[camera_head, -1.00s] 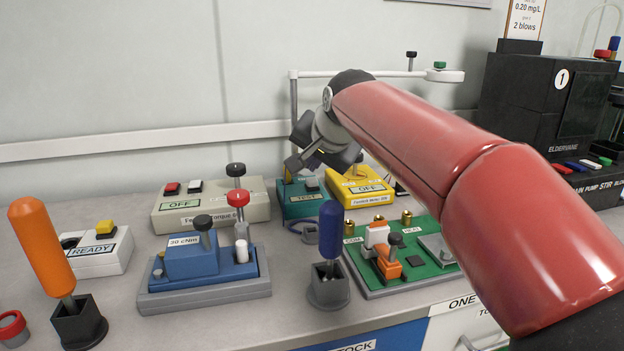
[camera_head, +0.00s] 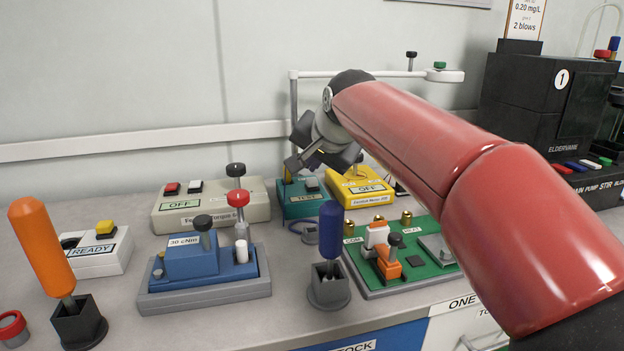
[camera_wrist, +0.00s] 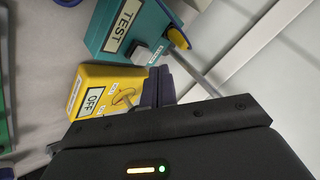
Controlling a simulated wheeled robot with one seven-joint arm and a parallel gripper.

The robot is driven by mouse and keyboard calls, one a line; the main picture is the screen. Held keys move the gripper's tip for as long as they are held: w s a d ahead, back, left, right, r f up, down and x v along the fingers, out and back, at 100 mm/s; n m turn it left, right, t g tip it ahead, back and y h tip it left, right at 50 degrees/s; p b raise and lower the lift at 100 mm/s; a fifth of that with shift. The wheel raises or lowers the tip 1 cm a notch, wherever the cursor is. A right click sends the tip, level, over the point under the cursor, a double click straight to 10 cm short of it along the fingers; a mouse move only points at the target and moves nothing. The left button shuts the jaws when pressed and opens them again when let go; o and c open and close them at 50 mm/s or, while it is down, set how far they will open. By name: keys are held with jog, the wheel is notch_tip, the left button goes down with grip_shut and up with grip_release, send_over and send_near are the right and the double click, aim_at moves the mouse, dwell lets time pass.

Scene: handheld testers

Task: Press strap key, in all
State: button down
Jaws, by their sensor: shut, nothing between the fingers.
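The teal tester (camera_head: 304,203) stands on the bench behind the blue rig, below my gripper. In the wrist view the teal tester (camera_wrist: 112,48) shows a display reading TEST. A grey square key (camera_wrist: 141,55) stands out from its face, beside a small white label. My gripper (camera_wrist: 158,74) is shut and empty, with its dark fingertips close to that key; I cannot tell whether they touch it. In the head view my gripper (camera_head: 298,164) is angled down over the tester's back and partly hides it. The key's own lettering is not readable.
A yellow meter (camera_head: 352,192) reading OFF stands just right of the teal tester. A beige tester (camera_head: 170,219), also reading OFF, is left. A blue-handled tool (camera_head: 331,222), a blue rig (camera_head: 192,262) and a green board (camera_head: 416,277) are in front.

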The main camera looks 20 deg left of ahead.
aim_at(314, 191)
jog(key=shift+f, duration=0.15)
jog(key=shift+f, duration=0.3)
jog(key=shift+f+b, duration=0.55)
jog(key=shift+b, duration=0.05)
dwell(0.9)
jog(key=shift+r, duration=0.1)
jog(key=shift+r+p, duration=0.85)
jog(key=shift+p, duration=0.05)
notch_tip(314, 191, up, 5)
jog(key=p, duration=0.4)
jog(key=shift+p, duration=0.4)
